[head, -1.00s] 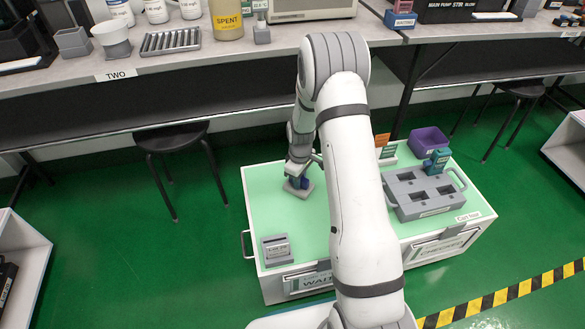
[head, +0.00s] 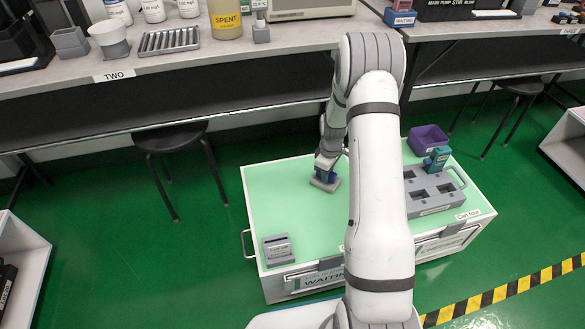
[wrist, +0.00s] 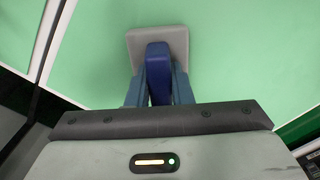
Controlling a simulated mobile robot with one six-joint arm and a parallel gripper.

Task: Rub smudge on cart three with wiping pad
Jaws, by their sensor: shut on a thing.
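The wiping pad (head: 325,182) is a flat grey block with a blue handle; it also shows in the wrist view (wrist: 176,46). My gripper (wrist: 158,88) is shut on the handle, and in the head view it is above the pad (head: 328,166). The pad is low over or touching the pale green top (head: 285,205) of a cart; contact is hard to tell. I see no smudge in either current view; the pad or my arm may hide it. The label "Cart four" is on the right part; another front label is mostly behind my arm.
A grey block holder (head: 277,249) stands at the front left of the top. A grey tray with wells (head: 432,200), a teal device (head: 437,158) and a purple bin (head: 428,139) are on the right. The left part around the pad is clear. A bench runs behind.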

